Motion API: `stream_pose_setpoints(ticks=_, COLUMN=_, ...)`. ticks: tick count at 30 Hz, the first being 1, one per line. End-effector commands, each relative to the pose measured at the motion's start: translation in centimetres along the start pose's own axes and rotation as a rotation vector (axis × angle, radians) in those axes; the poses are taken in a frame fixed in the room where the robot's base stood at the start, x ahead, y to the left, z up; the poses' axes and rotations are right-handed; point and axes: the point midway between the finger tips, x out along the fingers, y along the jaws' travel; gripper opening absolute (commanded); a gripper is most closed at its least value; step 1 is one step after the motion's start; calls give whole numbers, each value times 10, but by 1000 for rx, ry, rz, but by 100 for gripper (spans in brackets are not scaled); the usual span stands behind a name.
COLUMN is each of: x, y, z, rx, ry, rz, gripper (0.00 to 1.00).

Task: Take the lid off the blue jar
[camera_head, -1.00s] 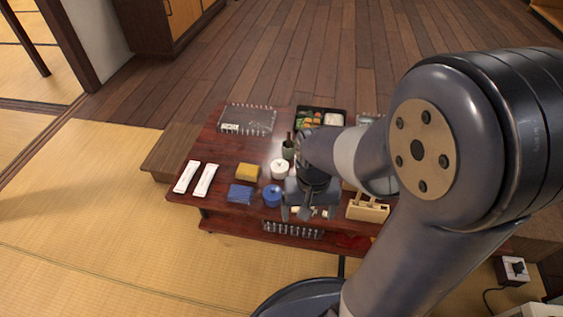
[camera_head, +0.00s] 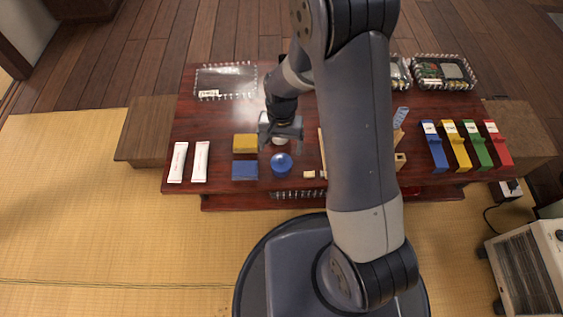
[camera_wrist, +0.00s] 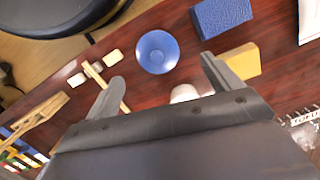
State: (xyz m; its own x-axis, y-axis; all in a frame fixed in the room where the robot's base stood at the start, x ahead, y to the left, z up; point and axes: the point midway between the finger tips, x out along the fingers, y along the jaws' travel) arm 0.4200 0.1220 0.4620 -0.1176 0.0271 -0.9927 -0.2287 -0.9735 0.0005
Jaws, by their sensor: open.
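The blue jar (camera_head: 281,163) stands on the dark red low table (camera_head: 222,120), near its front edge. From above it shows as a round blue top with a paler centre in the wrist view (camera_wrist: 157,52); the seam between lid and body cannot be made out. My gripper (camera_head: 281,133) is open and empty, above the table just behind the blue jar. In the wrist view its two fingers (camera_wrist: 162,78) point toward the jar, one on each side, apart from it. A white jar (camera_wrist: 184,93) is partly hidden under the gripper.
Left of the jar are a blue block (camera_head: 245,170) and a yellow block (camera_head: 245,143). Two white packets (camera_head: 189,162) lie farther left. To the right are small pale blocks (camera_head: 309,174) and a wooden stick (camera_wrist: 105,84). Coloured stands (camera_head: 467,145) stand at the right.

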Motion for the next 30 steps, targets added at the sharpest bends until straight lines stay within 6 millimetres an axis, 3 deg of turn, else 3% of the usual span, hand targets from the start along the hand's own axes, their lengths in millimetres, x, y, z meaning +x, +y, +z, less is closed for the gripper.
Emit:
stream_pose_setpoints(ticks=15, x=58, y=5, z=0, rx=0, ry=-2, rz=1, gripper=86)
stream_pose_setpoints(ticks=22, x=58, y=5, z=0, rx=0, ry=0, rz=-1, gripper=86)
stream_pose_setpoints(ticks=30, x=58, y=5, z=0, rx=0, ry=0, rz=0, gripper=65)
